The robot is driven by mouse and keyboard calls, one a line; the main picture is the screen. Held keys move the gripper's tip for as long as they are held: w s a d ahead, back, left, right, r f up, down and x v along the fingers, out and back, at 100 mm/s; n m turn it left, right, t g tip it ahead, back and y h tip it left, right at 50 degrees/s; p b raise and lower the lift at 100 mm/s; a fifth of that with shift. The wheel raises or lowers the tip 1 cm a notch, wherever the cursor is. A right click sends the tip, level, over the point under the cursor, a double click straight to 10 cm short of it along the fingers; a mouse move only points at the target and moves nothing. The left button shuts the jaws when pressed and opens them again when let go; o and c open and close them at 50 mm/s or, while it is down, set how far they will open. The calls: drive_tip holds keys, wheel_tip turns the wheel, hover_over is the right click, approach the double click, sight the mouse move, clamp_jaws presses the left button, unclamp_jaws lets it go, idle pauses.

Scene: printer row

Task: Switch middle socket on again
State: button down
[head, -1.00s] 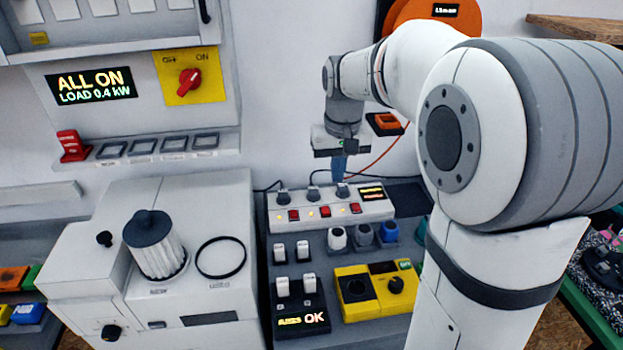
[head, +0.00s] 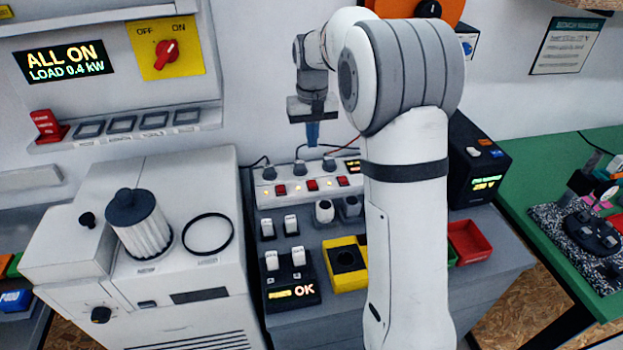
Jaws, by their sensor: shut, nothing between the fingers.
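The white socket strip (head: 262,197) lies at the back of the grey bench, with dark plugs along its top and a red switch by each. The middle red switch (head: 312,184) lies between the left switch (head: 281,190) and the right switch (head: 343,181). Small yellow lights show beside the switches; which way each rocker is tipped is too small to tell. My gripper (head: 312,141) points down, shut and empty, with its blue fingertips above and behind the middle of the strip, apart from it. My arm hides the strip's right end.
A panel display (head: 65,63) reads "ALL ON, LOAD 0.4 kW". A red rotary knob (head: 166,54) is on the yellow plate. A white machine (head: 190,270) stands left of the bench. White rockers, a yellow box (head: 345,262) and a red tray (head: 470,242) are in front.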

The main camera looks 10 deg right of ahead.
sight(312, 187)
wheel_tip(312, 187, down, 14)
drive_tip(key=shift+r+p, duration=0.2)
drive_tip(key=shift+p, duration=0.8)
drive_tip(key=shift+f, duration=0.1)
drive_tip(key=shift+f+t+b, duration=0.3)
drive_tip(key=shift+f+b, duration=0.1)
drive_tip(key=shift+b, duration=0.65)
drive_tip(key=shift+s+r+p, duration=0.15)
drive_tip(key=shift+r+p, duration=0.15)
drive_tip(key=shift+w+r+p, duration=0.2)
drive_tip(key=shift+w+p, duration=0.15)
drive_tip(key=shift+w, duration=0.5)
